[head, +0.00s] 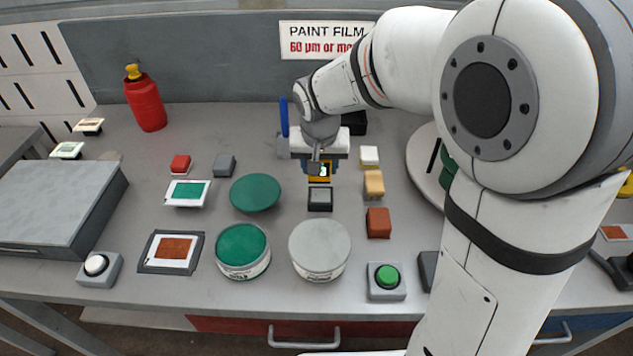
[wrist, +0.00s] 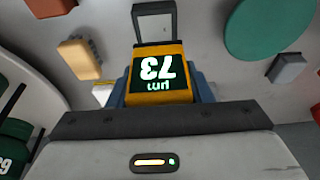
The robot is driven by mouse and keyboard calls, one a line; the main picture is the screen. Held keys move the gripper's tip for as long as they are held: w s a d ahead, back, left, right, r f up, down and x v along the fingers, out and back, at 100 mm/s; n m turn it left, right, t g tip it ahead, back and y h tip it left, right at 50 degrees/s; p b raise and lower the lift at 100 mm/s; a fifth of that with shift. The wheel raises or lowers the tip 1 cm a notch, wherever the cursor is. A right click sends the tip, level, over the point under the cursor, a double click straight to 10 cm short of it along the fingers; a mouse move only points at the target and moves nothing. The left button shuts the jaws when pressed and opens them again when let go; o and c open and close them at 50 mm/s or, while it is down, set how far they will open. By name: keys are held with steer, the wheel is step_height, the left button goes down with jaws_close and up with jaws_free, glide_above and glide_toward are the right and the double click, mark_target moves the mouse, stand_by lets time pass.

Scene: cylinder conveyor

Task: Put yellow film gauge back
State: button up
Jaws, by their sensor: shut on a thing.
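The yellow film gauge (head: 319,170) is held upright between the fingers of my gripper (head: 319,163), above the table at the centre of the head view. In the wrist view the gauge (wrist: 155,75) shows a dark display with 73 and µm in green-white figures, upside down. My gripper (wrist: 155,88) is shut on it, with blue-grey fingers on both sides. A small dark cradle with a grey top (head: 320,199) lies on the table just in front of and below the gauge. In the wrist view its frame (wrist: 154,22) shows beyond the gauge. The gauge's underside is hidden.
A green disc (head: 255,193) and paint cans, green (head: 242,250) and grey-lidded (head: 319,249), stand close by. Blocks, tan (head: 374,184) and brown (head: 378,222), sit to the right. A green button (head: 387,277) and red bottle (head: 145,99) stand farther off. A sign hangs behind.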

mark_target(319, 195)
steer(key=shift+f, duration=2.85)
steer(key=shift+f+b, duration=0.25)
steer(key=shift+b, duration=0.05)
steer(key=o, duration=0.9)
steer(key=shift+r, duration=0.1)
